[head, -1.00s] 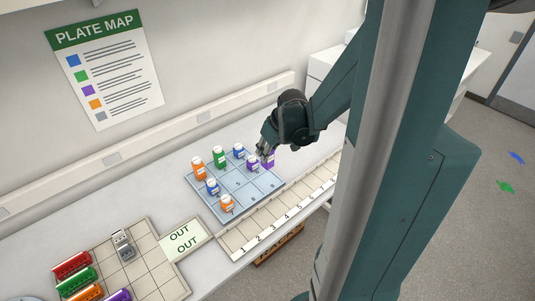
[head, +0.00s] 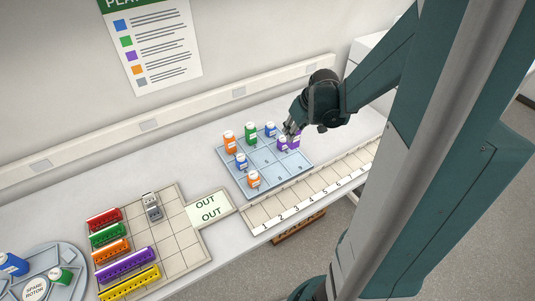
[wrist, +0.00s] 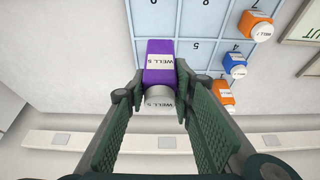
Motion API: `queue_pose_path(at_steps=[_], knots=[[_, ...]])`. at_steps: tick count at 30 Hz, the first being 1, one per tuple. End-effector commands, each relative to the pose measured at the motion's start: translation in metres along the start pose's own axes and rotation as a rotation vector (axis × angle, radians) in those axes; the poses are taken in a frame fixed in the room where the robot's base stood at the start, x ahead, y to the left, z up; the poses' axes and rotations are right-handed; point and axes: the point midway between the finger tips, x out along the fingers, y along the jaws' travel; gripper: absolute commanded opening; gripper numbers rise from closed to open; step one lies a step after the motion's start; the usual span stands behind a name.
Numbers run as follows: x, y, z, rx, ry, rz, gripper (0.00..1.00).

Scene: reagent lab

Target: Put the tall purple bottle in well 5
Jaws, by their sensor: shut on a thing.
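The tall purple bottle (wrist: 160,53) has a white label reading "WELL 5" and a pale cap, and stands between my fingertips in the wrist view. My gripper (wrist: 165,90) is shut on it. In the head view my gripper (head: 290,129) is at the back right of the blue numbered tray (head: 297,169), with the purple bottle (head: 296,141) at its fingertips. The well marked 5 (wrist: 196,46) looks empty in the wrist view. Whether the held bottle is clear of the tray is unclear.
A numbered strip (head: 300,206) runs along the front. A rack with coloured blocks (head: 185,240) and an OUT card (head: 207,208) lie left.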

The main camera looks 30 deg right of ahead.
Motion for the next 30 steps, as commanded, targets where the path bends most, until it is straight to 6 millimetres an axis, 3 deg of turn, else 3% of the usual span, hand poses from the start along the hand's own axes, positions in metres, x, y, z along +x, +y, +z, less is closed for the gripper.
queue_pose_path(at_steps=[18,30], knots=[[0.027,-0.077,-0.069,-0.012,0.000,-0.005,0.13],[0.031,-0.092,-0.081,-0.012,0.001,-0.005,0.13]])
